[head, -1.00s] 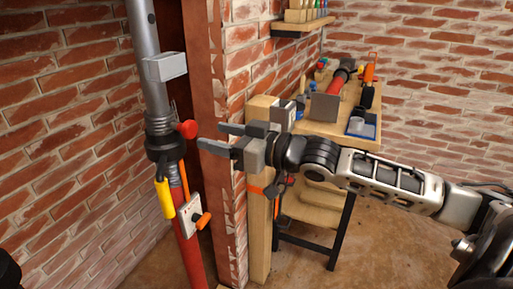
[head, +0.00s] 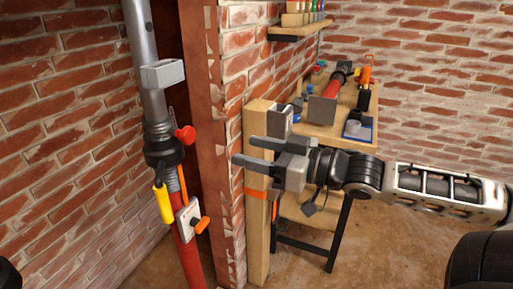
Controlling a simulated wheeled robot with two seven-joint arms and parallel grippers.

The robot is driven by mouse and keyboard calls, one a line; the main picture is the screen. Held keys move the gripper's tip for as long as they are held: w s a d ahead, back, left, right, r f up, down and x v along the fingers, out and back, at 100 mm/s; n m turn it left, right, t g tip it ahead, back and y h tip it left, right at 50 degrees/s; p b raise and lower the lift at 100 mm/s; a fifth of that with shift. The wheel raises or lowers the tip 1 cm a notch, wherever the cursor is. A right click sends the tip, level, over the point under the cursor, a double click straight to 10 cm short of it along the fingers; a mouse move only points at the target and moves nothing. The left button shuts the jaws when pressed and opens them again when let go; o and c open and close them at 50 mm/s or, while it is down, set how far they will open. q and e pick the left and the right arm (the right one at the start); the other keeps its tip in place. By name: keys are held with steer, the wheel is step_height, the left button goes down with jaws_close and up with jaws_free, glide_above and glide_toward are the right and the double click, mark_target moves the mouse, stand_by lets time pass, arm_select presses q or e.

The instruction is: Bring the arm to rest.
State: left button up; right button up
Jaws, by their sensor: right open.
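My right gripper (head: 243,151) reaches in from the right on my right arm (head: 425,190). Its two grey fingers are apart and point left, with nothing between them. It is in front of the wooden post (head: 258,210) and the brick wall edge, to the right of the grey and red prop (head: 160,120) and apart from it. The prop stands upright, with a red knob (head: 185,134) and a yellow handle (head: 164,203) at its collar. My left gripper does not show.
A wooden workbench (head: 343,125) with tools and a blue tray (head: 359,130) stands behind my right arm. A small shelf (head: 300,30) hangs above it. A brick wall (head: 60,130) is on the left. Bare floor (head: 385,255) shows at the lower right.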

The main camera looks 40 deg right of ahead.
stand_by(0.6)
steer(key=s+d+f+m+g+h, duration=0.1)
steer(key=s+f+m+h, duration=0.15)
steer(key=f, duration=0.65)
steer(key=s+d+f+m+h, duration=0.1)
steer(key=s+f+h, duration=0.15)
steer(key=f, duration=0.55)
steer(key=s+a+f+g, duration=0.2)
steer(key=s+a+f, duration=0.1)
steer(key=a+f, duration=0.4)
steer(key=s+a+f+g, duration=0.2)
steer(key=s+a+f, duration=0.2)
steer(key=a+f, duration=0.3)
steer(key=a, duration=0.3)
steer(key=shift+s+f+h, duration=0.15)
steer(key=shift+f+h, duration=0.15)
steer(key=shift+f, duration=0.1)
